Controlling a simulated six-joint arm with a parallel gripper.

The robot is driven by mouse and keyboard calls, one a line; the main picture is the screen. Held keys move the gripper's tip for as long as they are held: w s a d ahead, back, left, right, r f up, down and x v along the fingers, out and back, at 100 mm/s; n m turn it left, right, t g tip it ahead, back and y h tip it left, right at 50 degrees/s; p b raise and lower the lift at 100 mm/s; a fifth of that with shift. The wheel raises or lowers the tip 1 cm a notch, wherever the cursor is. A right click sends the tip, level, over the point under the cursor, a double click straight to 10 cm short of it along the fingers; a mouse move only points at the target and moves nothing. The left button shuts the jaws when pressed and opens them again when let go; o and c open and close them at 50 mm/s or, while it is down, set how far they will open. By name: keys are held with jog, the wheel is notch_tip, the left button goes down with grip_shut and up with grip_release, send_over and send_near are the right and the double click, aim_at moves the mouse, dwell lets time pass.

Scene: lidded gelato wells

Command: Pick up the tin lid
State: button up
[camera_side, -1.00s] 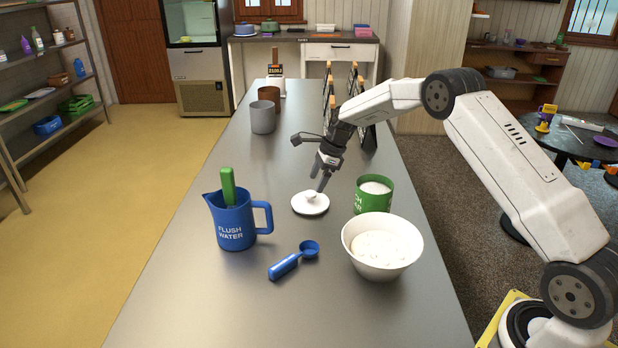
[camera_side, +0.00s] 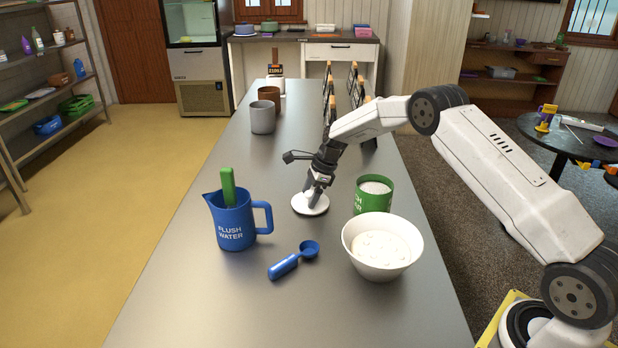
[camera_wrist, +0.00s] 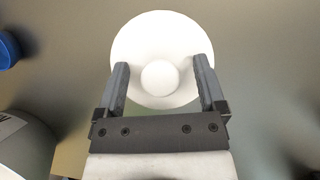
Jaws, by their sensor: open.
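The tin lid looks like a white round disc with a round knob in its middle. It lies on the grey counter in the side view (camera_side: 311,206) and fills the upper middle of the wrist view (camera_wrist: 160,32). My gripper (camera_side: 314,194) is down at the lid, and in the wrist view my gripper (camera_wrist: 161,70) is open with one finger on each side of the knob. Gaps show between the knob and both fingers. In the side view the fingers hide most of the knob.
A green tin (camera_side: 374,198) of white powder and a white bowl (camera_side: 383,262) stand right of the lid. A blue jug (camera_side: 234,226) with a green handle in it stands left. A blue scoop (camera_side: 293,260) lies in front. Dark upright holders (camera_side: 357,90) stand behind.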

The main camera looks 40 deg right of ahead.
grip_shut()
dwell(0.3)
jog(key=shift+r, duration=0.1)
jog(key=shift+r, duration=0.75)
jog(key=s+a+r, duration=0.1)
jog(key=s+r, duration=1)
jog(key=s, duration=0.3)
jog(key=shift+a+r, duration=0.15)
jog(key=shift+a, duration=0.25)
